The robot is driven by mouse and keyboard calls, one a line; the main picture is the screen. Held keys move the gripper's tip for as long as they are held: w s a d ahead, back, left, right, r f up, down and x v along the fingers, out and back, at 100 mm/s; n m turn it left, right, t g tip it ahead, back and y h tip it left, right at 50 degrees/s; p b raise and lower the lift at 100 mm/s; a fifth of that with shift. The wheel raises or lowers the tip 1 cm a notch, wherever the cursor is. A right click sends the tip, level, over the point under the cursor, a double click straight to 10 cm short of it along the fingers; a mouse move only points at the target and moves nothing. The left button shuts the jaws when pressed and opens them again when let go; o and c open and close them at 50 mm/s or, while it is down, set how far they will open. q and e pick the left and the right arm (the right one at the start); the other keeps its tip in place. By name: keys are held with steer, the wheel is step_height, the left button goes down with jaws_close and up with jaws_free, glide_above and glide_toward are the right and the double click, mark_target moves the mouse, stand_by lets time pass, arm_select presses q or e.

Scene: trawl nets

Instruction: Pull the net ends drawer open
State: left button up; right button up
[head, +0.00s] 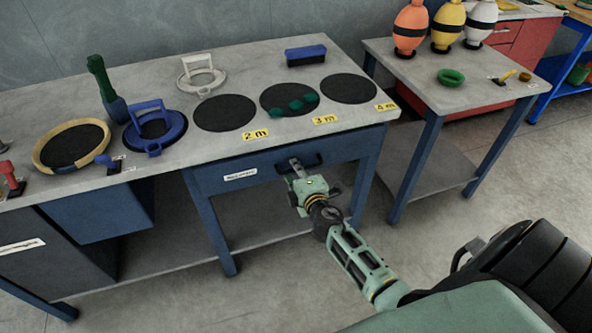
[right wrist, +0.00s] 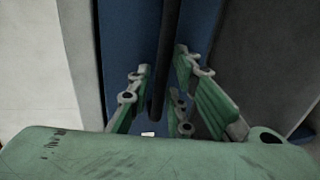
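The blue drawer (head: 262,171) under the bench top carries a white label (head: 240,175), its text too small to read surely. Its front looks flush with the bench frame. A dark bar handle (head: 312,160) sits on its right part and shows as a dark upright bar (right wrist: 166,60) in the right wrist view. My right gripper (head: 296,168) is at the handle. Its fingers (right wrist: 162,85) stand apart on either side of the bar, with a gap showing on the left. My left gripper is not in view.
The bench top (head: 215,75) holds black discs marked 2 m, 3 m and 4 m, a blue brush (head: 306,55) and a green bottle (head: 106,88). A side table (head: 420,85) with floats stands at the right. The floor before the drawer is clear apart from my arm.

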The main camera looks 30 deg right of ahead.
jaws_close()
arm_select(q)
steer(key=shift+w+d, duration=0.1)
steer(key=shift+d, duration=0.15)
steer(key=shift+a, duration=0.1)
